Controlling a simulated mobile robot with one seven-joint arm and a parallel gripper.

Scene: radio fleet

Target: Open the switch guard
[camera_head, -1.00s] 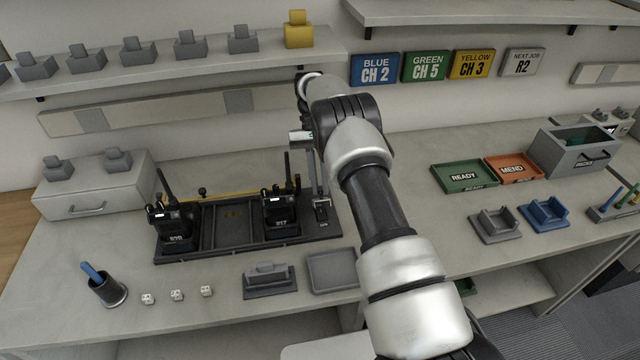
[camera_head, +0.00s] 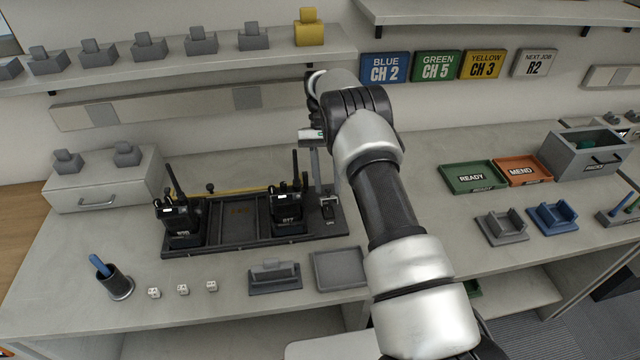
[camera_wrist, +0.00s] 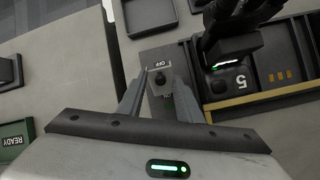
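The switch unit (camera_head: 327,207) sits at the right end of the dark charging tray, with an OFF label in front. My gripper (camera_wrist: 161,76) is open and points down over the unit, one finger on each side of the switch part. No contact can be made out. In the head view my arm hides most of the gripper; a finger shows just above the unit.
The charging tray (camera_head: 238,249) holds two black radios (camera_head: 179,218) (camera_head: 288,204), the right one close beside the switch. A shallow grey tray (camera_head: 340,270) and a grey holder (camera_head: 274,277) lie in front. Green (camera_head: 472,178) and orange (camera_head: 522,170) trays are at the right.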

